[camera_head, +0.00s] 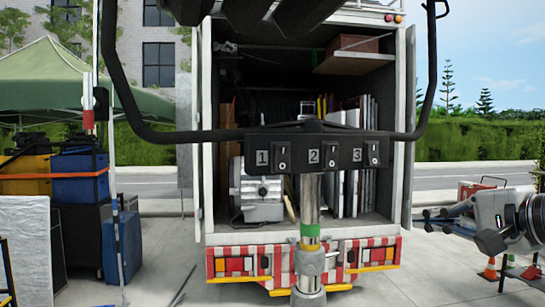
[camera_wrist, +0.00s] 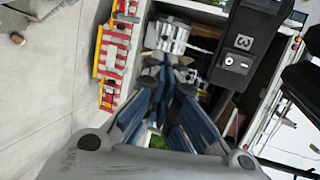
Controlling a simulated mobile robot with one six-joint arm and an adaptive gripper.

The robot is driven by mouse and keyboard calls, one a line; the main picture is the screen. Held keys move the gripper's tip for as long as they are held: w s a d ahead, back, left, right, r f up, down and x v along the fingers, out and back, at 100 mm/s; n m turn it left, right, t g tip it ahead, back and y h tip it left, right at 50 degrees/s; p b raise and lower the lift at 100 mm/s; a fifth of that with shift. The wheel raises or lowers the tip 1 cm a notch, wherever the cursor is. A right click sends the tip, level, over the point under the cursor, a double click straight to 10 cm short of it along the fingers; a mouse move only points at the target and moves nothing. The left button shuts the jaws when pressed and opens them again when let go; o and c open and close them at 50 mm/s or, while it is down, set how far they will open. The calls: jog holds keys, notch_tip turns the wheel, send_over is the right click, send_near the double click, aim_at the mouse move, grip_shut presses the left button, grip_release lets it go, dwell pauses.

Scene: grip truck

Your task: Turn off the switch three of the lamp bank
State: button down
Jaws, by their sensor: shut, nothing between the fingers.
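The lamp bank's black switch bar (camera_head: 290,136) is mounted on a silver pole (camera_head: 310,205) in front of the truck.
The open truck (camera_head: 205,120) stands behind the bar, with panels and a grey machine (camera_head: 258,193) inside. Black curved tubes (camera_head: 425,80) flank the bar above. Blue cases (camera_head: 80,178) stand left. An orange cone (camera_head: 489,269) is at lower right.

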aim_at(379, 165)
notch_tip(379, 165, up, 10)
jog(key=s+d+t+p, duration=0.1)
jog(key=p, duration=0.1)
jog(key=shift+s+d+t, duration=0.3)
jog(key=shift+s, duration=0.05)
jog(key=shift+r, duration=0.1)
jog(key=shift+w, duration=0.15)
jog(key=p+x, duration=0.4)
jog(key=x, duration=0.9)
jog(key=shift+w+a, duration=0.15)
jog(key=shift+w, duration=0.15)
